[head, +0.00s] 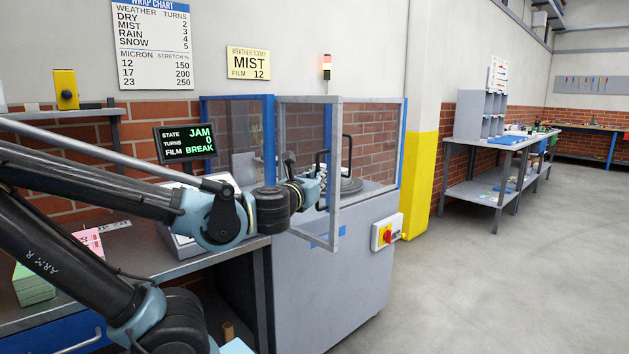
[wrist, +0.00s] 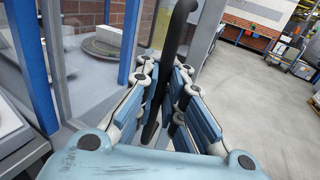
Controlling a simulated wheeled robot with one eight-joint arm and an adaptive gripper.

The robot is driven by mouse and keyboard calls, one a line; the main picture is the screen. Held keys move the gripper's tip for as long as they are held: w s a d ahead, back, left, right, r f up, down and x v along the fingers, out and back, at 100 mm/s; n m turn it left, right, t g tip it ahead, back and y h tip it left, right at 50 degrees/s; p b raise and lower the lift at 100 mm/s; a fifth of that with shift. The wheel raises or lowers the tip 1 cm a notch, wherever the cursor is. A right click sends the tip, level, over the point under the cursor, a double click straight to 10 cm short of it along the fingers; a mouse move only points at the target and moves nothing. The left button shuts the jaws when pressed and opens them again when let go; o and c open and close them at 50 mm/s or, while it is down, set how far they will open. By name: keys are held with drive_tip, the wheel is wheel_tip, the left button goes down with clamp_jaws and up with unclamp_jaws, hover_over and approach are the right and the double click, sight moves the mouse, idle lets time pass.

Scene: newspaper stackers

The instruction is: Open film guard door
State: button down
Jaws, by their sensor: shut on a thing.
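The film guard door (head: 337,130) is a clear panel in a grey metal frame on the wrapping machine's blue-posted guard. It stands out at an angle from the front of the guard, leaving a gap towards the right post. My gripper (head: 319,180) is at the door's free edge, partly hidden by the frame and my wrist. In the wrist view, my gripper (wrist: 164,90) has its fingers around the black upright bar handle (wrist: 180,35), shut on it.
The grey machine cabinet (head: 310,290) carries a red-and-yellow switch (head: 386,235). A round turntable (head: 352,185) sits inside the guard. A screen (head: 185,143) reads JAM, turns 0, film BREAK. A workbench (head: 130,265) stands at left. The floor (head: 490,290) at right is clear.

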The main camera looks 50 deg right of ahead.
drive_tip(key=c, duration=1.7)
unclamp_jaws()
drive_tip(key=v, duration=0.7)
drive_tip(key=shift+a, duration=0.2)
